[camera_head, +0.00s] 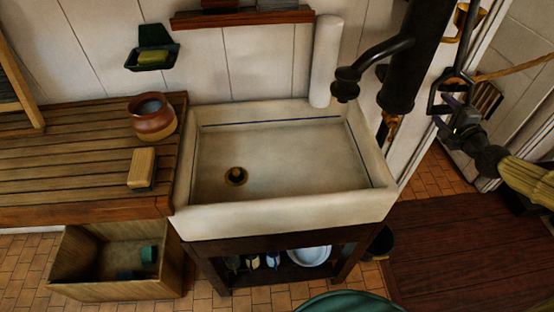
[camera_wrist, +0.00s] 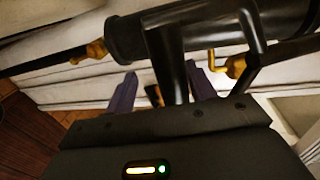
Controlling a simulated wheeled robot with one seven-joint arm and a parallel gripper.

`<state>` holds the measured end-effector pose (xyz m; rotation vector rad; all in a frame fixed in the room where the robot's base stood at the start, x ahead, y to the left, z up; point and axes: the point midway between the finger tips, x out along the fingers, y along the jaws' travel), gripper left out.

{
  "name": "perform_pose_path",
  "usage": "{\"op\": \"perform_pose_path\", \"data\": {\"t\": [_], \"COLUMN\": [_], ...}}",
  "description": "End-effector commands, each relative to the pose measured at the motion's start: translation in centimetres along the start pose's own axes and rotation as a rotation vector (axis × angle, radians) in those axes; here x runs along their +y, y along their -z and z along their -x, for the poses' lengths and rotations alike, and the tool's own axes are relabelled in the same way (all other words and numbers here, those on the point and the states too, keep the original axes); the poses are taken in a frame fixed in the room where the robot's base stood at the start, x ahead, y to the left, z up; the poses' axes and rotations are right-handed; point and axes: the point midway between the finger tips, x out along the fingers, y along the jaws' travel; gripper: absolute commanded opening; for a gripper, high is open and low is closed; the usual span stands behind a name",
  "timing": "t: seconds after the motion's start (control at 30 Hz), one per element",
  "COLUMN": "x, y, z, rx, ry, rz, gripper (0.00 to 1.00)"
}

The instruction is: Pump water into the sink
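In the wrist view the pump's barrel (camera_wrist: 200,30) lies across the top. The pump's dark handle (camera_head: 468,40) hangs right of the barrel. My gripper (camera_head: 456,112) is at the handle's lower end. In the wrist view my gripper (camera_wrist: 162,90) is open, with a dark handle bar (camera_wrist: 168,60) between its fingers and gaps beside it.
A wooden counter (camera_head: 70,165) on the left holds a clay pot (camera_head: 152,118) and a brush or block (camera_head: 142,167). A wooden bin (camera_head: 72,262) stands below. A shelf (camera_head: 240,18) and soap holder (camera_head: 152,48) are on the wall. Dark planks (camera_head: 460,250) at right look clear.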

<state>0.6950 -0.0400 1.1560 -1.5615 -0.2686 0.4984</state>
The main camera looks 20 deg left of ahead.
Motion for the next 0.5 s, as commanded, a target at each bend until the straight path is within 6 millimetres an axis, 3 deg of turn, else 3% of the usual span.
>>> {"op": "perform_pose_path", "data": {"t": [0.27,0.5], "x": [-0.5,-0.6], "y": [-0.1,-0.1], "z": [0.0,1.6], "rx": [0.001,0.0], "ry": [0.007,0.008], "rz": [0.004,0.005], "gripper": [0.55,0.55]}}
